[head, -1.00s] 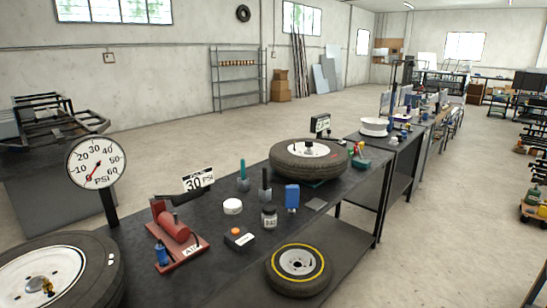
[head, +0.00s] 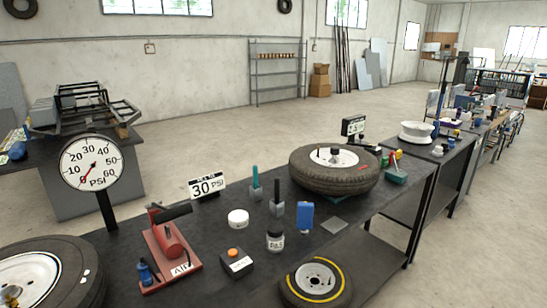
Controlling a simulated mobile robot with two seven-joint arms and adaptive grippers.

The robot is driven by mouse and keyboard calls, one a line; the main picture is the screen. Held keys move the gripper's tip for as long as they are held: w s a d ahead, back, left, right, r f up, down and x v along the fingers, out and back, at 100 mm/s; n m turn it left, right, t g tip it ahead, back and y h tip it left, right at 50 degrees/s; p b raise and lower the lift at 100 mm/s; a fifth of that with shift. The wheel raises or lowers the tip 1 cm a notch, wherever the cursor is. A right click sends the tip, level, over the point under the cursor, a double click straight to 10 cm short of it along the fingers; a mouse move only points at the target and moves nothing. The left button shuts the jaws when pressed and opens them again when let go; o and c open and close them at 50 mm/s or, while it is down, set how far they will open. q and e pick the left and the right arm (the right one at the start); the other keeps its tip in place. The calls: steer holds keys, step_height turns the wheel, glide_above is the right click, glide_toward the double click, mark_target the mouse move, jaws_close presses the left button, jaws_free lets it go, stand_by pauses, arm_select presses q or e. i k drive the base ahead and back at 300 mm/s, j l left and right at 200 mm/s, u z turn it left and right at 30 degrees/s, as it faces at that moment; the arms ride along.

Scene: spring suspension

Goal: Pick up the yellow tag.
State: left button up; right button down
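I cannot make out a yellow tag for certain. A small group of coloured items (head: 392,160), with red, green and perhaps yellow parts, stands by a teal block (head: 397,177) to the right of the tire lying on the bench (head: 333,172); they are too small to tell apart. A wheel with a yellow ring (head: 316,283) sits at the bench's front. Neither of my grippers is in view.
Another bench with a white rim (head: 416,132) continues behind. The floor at right is clear.

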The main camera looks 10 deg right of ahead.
mark_target(399, 153)
steer(key=i+l, duration=0.15)
steer(key=l, duration=0.2)
steer(key=i+l, duration=0.15)
steer(key=l, duration=0.25)
steer(key=i+l+u, duration=0.1)
steer(key=l, duration=0.25)
steer(key=i+l, duration=0.25)
steer(key=l, duration=0.15)
steer(key=i+l, duration=0.15)
steer(key=l, duration=0.25)
steer(key=i+l, duration=0.15)
steer(key=l, duration=0.3)
steer(key=i+l, duration=0.15)
steer(key=l, duration=0.35)
steer(key=i+l+u, duration=0.1)
steer(key=l, duration=0.35)
steer(key=i+l, duration=0.15)
steer(key=l, duration=0.35)
steer(key=i+l+u, duration=0.1)
steer(key=l, duration=0.4)
steer(key=i+l, duration=0.15)
steer(key=l, duration=0.3)
steer(key=i+l, duration=0.1)
steer(key=l, duration=0.4)
steer(key=i+l+u, duration=0.1)
steer(key=l, duration=0.4)
